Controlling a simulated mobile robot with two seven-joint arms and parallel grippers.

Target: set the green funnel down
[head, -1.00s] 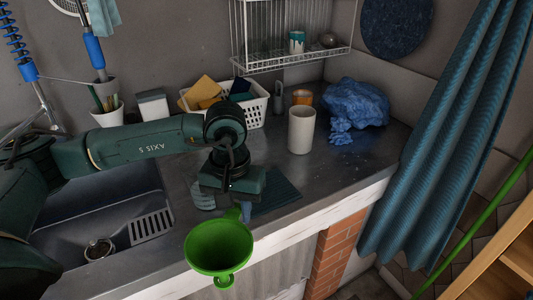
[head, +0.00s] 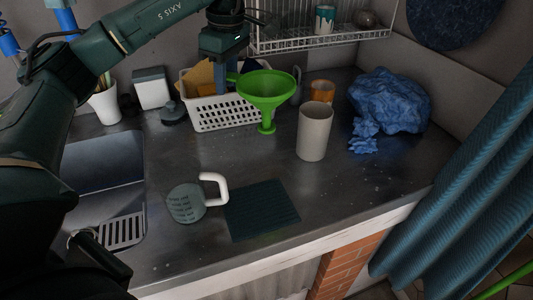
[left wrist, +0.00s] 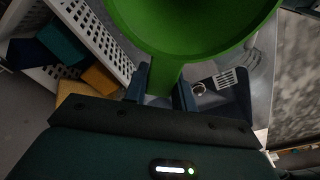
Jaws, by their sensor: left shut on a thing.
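The green funnel (head: 266,86) is in the air over the back of the counter, wide mouth up and spout down, in front of the white basket in the head view. My left gripper (head: 226,78) is shut on the funnel's side tab, to the left of its rim. In the left wrist view the funnel (left wrist: 190,28) fills the top middle, and its tab runs down between the fingers of my left gripper (left wrist: 161,85). The counter (head: 235,155) below is dark metal. My right gripper is not in view.
The white basket (head: 228,114) holds sponges. A tall beige cup (head: 314,132) stands right of the funnel, with an orange pot (head: 321,91) and blue crumpled cloth (head: 390,100) behind it. Counter between basket and mug is bare.

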